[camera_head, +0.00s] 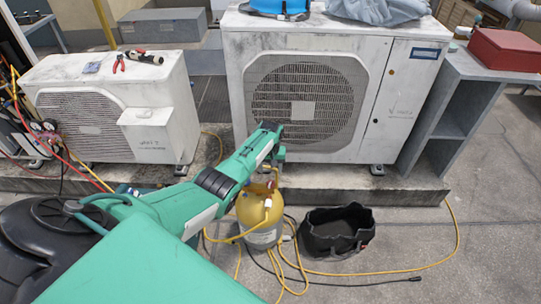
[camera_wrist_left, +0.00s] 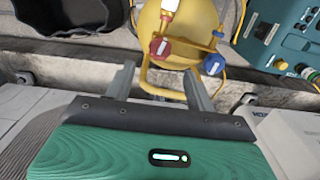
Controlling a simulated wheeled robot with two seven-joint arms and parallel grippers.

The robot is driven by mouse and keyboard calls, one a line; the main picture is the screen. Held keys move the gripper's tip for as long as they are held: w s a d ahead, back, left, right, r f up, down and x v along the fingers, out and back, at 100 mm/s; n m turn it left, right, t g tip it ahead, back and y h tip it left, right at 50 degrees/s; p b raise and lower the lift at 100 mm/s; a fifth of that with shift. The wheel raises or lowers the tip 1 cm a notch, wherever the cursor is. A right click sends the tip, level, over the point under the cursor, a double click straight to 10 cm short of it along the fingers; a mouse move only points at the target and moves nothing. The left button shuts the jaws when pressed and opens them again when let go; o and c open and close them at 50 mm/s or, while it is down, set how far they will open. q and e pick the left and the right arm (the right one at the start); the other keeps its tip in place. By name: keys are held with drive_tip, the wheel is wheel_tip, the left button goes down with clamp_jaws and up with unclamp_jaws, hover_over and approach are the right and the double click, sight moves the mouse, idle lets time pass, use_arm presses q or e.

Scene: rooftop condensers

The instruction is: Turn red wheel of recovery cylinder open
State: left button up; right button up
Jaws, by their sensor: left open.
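The recovery cylinder (camera_head: 258,232) is yellow on top with a pale lower part and stands upright on the ground. Its top also shows in the left wrist view (camera_wrist_left: 195,18). There, the red wheel (camera_wrist_left: 160,47) and a blue wheel (camera_wrist_left: 214,64) sit on its valve. My left gripper (camera_wrist_left: 158,70) is open and empty. Its two fingers point toward the valve, and the red wheel appears between and just beyond the fingertips, with no contact visible. In the head view, my left gripper (camera_head: 277,143) is above the cylinder, in front of the large condenser; the arm partly hides the valve.
A black open bag (camera_head: 337,232) lies right of the cylinder. Yellow hoses (camera_head: 420,266) loop over the ground. The large condenser (camera_head: 345,100) and small condenser (camera_head: 100,110) stand behind. A teal box with fittings (camera_wrist_left: 285,30) is near the cylinder.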

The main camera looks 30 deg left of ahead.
use_arm(q)
drive_tip(key=shift+r+p, duration=0.65)
drive_tip(key=shift+r, duration=2.3)
use_arm(e)
drive_tip(key=shift+s+d+f, duration=0.2)
drive_tip(key=shift+s+f, duration=0.3)
drive_tip(key=shift+f, duration=0.2)
drive_tip(key=shift+s+d+f, duration=0.2)
drive_tip(key=shift+s+f, duration=0.35)
drive_tip(key=shift+f, duration=0.15)
drive_tip(key=shift+s+d+f, duration=0.2)
drive_tip(key=shift+s+f, duration=0.3)
drive_tip(key=shift+f, duration=0.2)
